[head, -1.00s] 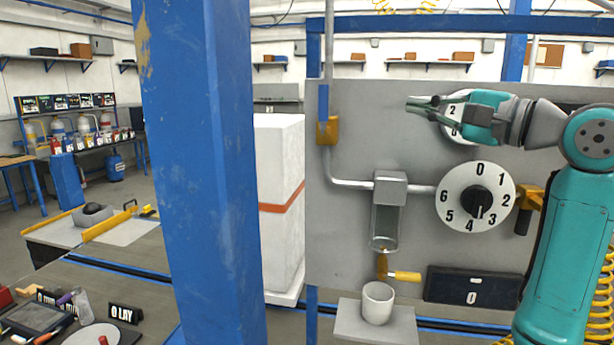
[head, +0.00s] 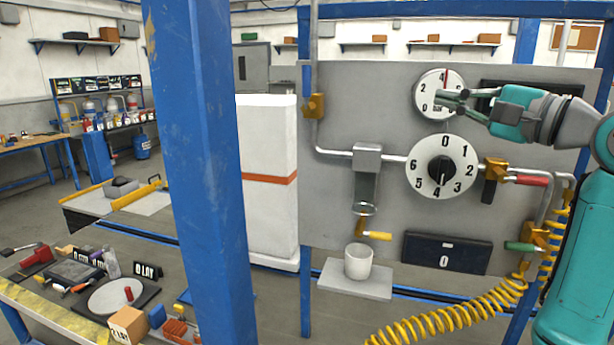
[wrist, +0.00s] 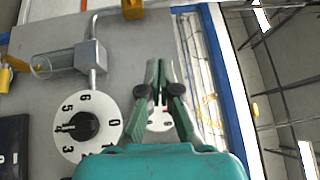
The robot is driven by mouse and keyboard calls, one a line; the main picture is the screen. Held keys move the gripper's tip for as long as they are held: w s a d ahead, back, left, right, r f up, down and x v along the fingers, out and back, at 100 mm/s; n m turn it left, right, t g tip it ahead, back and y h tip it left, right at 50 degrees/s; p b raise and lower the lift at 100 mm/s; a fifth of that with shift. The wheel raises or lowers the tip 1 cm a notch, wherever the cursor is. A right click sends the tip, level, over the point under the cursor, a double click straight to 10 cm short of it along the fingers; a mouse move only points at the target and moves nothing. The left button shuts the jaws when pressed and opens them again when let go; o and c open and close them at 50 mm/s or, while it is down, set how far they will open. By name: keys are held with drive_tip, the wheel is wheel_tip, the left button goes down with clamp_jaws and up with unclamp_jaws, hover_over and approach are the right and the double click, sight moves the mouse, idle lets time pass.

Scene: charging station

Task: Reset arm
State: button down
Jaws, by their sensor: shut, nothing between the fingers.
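My gripper (head: 452,100) is shut and empty. In the head view it points left in front of the pressure gauge (head: 432,92) and covers part of its face. In the wrist view the gripper (wrist: 159,66) shows at the centre with its fingertips together, and the gauge (wrist: 160,122) is partly hidden behind the fingers. The numbered dial (head: 441,168) with a black knob is on the grey panel (head: 330,210), below my gripper and apart from it. The dial also shows in the wrist view (wrist: 72,150).
A white cup (head: 358,262) stands on a small shelf (head: 340,283) under the glass tube (head: 364,190). A yellow-handled valve (head: 376,235), a red handle (head: 531,180) and a green handle (head: 521,247) are on the pipes. A blue post (head: 205,180) stands left of the panel.

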wheel_tip(320, 180, down, 26)
drive_tip(key=w+m+t+h, duration=0.2)
drive_tip(key=w+t+h, duration=0.1)
drive_tip(key=h, duration=0.1)
drive_tip(key=s+f+h, duration=0.2)
drive_tip(key=s+f, duration=0.2)
drive_tip(key=f, duration=0.4)
drive_tip(key=s+a+f+h, duration=0.15)
drive_tip(key=s+f, duration=0.25)
drive_tip(key=f, duration=0.4)
drive_tip(key=s+d+f+h, duration=0.1)
drive_tip(key=s+f+h, duration=0.1)
drive_tip(key=s+f, duration=0.35)
drive_tip(key=s+a+f+n+g+h, duration=0.1)
drive_tip(key=s+f+n, duration=0.2)
drive_tip(key=s+f, duration=0.5)
drive_tip(key=s+a+f+n+g+h, duration=0.15)
drive_tip(key=s+f, duration=0.35)
drive_tip(key=s, duration=0.6)
drive_tip(key=s+r+n, duration=0.1)
drive_tip(key=s+n, duration=0.3)
drive_tip(key=s, duration=0.6)
drive_tip(key=s+a+r+n, duration=0.1)
drive_tip(key=s+n, duration=0.3)
drive_tip(key=s, duration=0.6)
drive_tip(key=shift+s+a+r+n+g, duration=0.25)
drive_tip(key=shift+s+r+n+g, duration=0.1)
